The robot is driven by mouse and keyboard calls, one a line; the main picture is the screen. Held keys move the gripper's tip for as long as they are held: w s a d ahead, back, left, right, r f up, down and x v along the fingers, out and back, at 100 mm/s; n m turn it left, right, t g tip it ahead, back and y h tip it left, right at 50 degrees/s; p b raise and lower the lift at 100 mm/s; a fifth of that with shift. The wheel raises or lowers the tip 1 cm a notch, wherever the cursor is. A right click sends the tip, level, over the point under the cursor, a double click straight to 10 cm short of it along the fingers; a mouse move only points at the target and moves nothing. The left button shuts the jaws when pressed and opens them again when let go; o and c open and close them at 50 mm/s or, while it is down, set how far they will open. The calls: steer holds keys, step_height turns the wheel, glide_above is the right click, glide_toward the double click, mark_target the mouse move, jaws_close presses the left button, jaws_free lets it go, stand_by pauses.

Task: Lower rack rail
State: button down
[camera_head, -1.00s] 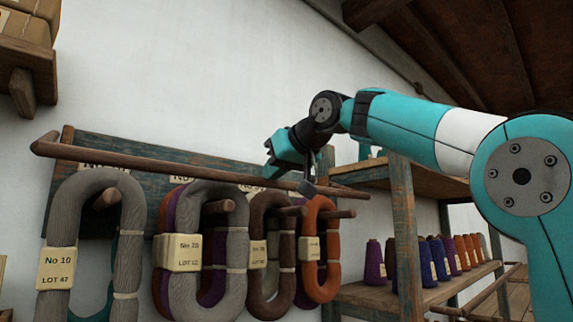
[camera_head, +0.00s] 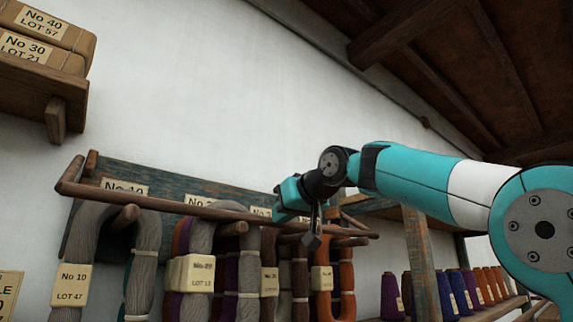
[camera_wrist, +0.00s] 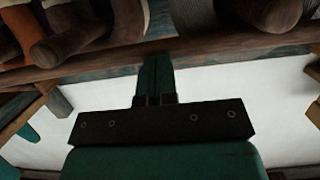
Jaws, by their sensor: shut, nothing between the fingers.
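The rack rail (camera_head: 205,209) is a long brown wooden bar across the front of a weathered blue-green wall board. At its left end a short arm slopes down from the board to the rail. The rail crosses in front of the hanks, a little above the peg ends. My gripper (camera_head: 313,241) is shut and empty at the rail's right part, its tips pointing down. In the wrist view my gripper (camera_wrist: 155,62) reaches up to the rail (camera_wrist: 215,47); whether they touch is unclear.
Grey, purple and orange yarn hanks (camera_head: 345,280) with paper labels hang on pegs (camera_head: 125,217) close behind the rail. A shelf with yarn cones (camera_head: 445,292) stands right. A high shelf (camera_head: 40,85) with wrapped packs is upper left. The white wall above is bare.

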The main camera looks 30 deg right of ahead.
steer(key=r+p+v, duration=0.1)
steer(key=p+v, duration=0.1)
steer(key=v, duration=1.1)
steer(key=shift+w+r, duration=0.25)
steer(key=shift+r, duration=0.1)
steer(key=s+a+f+n+g+y, duration=0.1)
steer(key=a+f+g, duration=0.35)
steer(key=f, duration=0.85)
steer(key=s+a+f+n+g+y, duration=0.1)
steer(key=a+f+g, duration=0.35)
steer(key=f, duration=0.85)
steer(key=s+a+f+n+g, duration=0.1)
steer(key=s+a+f+g, duration=0.1)
steer(key=s+f, duration=0.7)
steer(key=s+a+f+n+g, duration=0.1)
steer(key=s+a+f+g, duration=0.2)
steer(key=s+f, duration=0.5)
step_height(320, 180, down, 3)
steer(key=shift+s+a+n+g+h, duration=0.25)
steer(key=shift+s+n+g+h, duration=0.05)
steer(key=shift+s+n, duration=0.1)
